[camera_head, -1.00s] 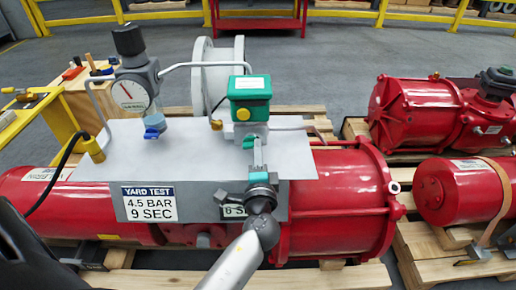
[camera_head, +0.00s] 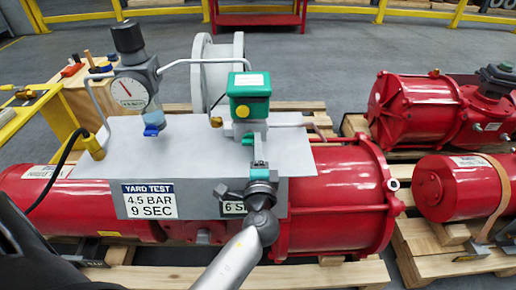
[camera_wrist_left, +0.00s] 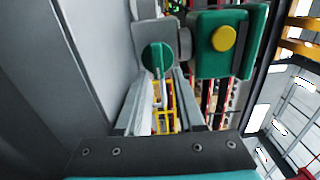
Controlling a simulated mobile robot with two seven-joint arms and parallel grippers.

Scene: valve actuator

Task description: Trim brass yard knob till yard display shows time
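My left gripper (camera_head: 254,150) reaches up from the bottom of the head view, over the grey top plate, to a small grey block with a green knob (camera_head: 248,140). In the left wrist view, its two grey fingers (camera_wrist_left: 160,85) stand apart, their tips close to the round green knob (camera_wrist_left: 157,57); I cannot tell if they touch it. A brass-yellow round knob (camera_head: 243,112) is on the green box (camera_head: 250,86); it shows in the wrist view (camera_wrist_left: 222,38), beside the fingers. A label reading "6 S…" (camera_head: 232,208) is partly hidden by my arm. My right gripper is out of view.
A gauge with a needle (camera_head: 128,90) and a black-topped regulator (camera_head: 127,40) stand left on the plate. A placard (camera_head: 149,201) reads "YARD TEST 4.5 BAR 9 SEC". Pipes and a small brass fitting (camera_head: 216,121) lie near the green box. Red actuators (camera_head: 415,108) fill the right.

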